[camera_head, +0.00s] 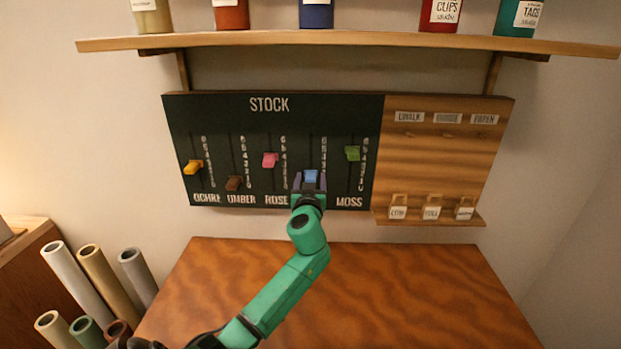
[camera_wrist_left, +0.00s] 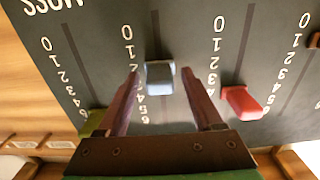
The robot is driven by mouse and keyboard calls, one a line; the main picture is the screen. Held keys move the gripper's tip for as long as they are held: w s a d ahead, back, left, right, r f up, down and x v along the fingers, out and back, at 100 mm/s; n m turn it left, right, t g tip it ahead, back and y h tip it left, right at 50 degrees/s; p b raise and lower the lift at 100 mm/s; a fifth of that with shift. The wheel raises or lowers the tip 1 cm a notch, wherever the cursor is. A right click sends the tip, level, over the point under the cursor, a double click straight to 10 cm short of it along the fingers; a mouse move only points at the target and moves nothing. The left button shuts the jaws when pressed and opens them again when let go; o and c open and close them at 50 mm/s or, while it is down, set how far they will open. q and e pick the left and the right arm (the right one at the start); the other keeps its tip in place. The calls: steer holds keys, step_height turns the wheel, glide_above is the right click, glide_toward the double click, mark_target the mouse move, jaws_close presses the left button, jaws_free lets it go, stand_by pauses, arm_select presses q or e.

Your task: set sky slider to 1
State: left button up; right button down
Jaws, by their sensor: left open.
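The blue slider knob (camera_head: 311,176) sits low on its slot in the dark STOCK board (camera_head: 220,120), between the rose and moss columns. My left gripper (camera_head: 309,183) is in front of it and hides the label below. In the left wrist view the blue knob (camera_wrist_left: 160,77) lies between the fingertips of my open left gripper (camera_wrist_left: 160,74), with a gap on each side. There the knob is beside the low digits of its scale, around 2 or 3; the exact mark is unclear. My right gripper is not in view.
The pink rose knob (camera_head: 270,159) and green moss knob (camera_head: 352,153) flank the blue one. Yellow (camera_head: 193,167) and brown (camera_head: 234,183) knobs are farther left. A wooden panel (camera_head: 440,165) adjoins the board. A shelf (camera_head: 350,39) hangs above; the table (camera_head: 400,290) below is clear.

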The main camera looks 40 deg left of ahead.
arm_select(q)
steer(key=shift+f, duration=0.1)
jaws_close()
steer(key=shift+f, duration=0.1)
stand_by(1.1)
